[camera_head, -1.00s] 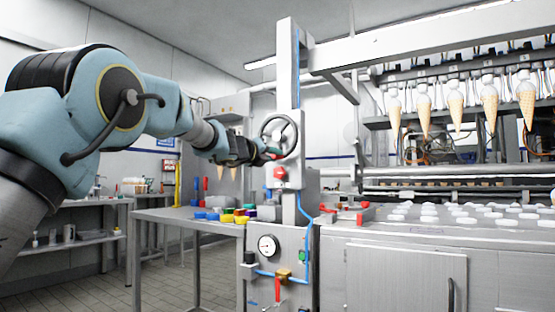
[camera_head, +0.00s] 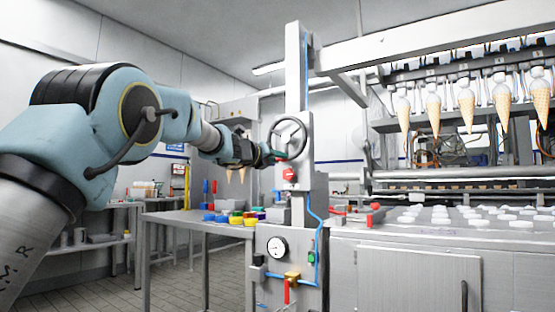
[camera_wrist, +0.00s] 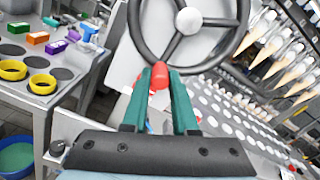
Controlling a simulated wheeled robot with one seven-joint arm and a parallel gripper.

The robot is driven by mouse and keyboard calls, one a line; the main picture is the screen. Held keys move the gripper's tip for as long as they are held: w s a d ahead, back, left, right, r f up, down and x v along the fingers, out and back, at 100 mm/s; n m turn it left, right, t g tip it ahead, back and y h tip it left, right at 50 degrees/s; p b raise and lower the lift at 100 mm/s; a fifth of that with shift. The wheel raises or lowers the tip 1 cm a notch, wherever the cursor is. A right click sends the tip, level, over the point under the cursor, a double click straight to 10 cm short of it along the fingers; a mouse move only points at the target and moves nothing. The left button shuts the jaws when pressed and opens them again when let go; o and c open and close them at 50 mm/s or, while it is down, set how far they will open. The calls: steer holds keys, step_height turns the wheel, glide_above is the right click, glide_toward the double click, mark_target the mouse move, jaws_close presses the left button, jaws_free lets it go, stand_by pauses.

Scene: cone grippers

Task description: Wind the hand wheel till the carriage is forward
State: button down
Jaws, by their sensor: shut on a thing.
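The hand wheel (camera_head: 304,139), dark with spokes, is mounted on a grey upright column. In the wrist view its pale hub (camera_wrist: 188,20) and rim fill the top middle. My gripper (camera_head: 279,156) is at the lower part of the wheel. In the wrist view its green fingers are shut on a red handle (camera_wrist: 159,72) at the rim; the fingers hide part of the handle. A row of cones (camera_head: 466,108) hangs from a rack at upper right. I cannot tell which part is the carriage or how far forward it is.
A red knob (camera_head: 289,174) sits on the column just below the wheel. A gauge (camera_head: 276,247) and valves are lower down. A side table (camera_head: 180,217) with coloured blocks and rings stands left. A bed of white discs (camera_head: 478,218) lies right.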

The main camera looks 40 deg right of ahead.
steer(key=c, duration=0.9)
jaws_free()
steer(key=shift+w+f, duration=0.15)
steer(key=shift+w, duration=0.15)
steer(key=shift+o, duration=1.1)
steer(key=shift+s, duration=0.1)
steer(key=shift+a, duration=0.15)
steer(key=b+v, duration=0.2)
steer(key=v, duration=0.8)
steer(key=shift+a+b, duration=0.25)
steer(key=shift+b, duration=0.1)
steer(key=shift+s, duration=0.1)
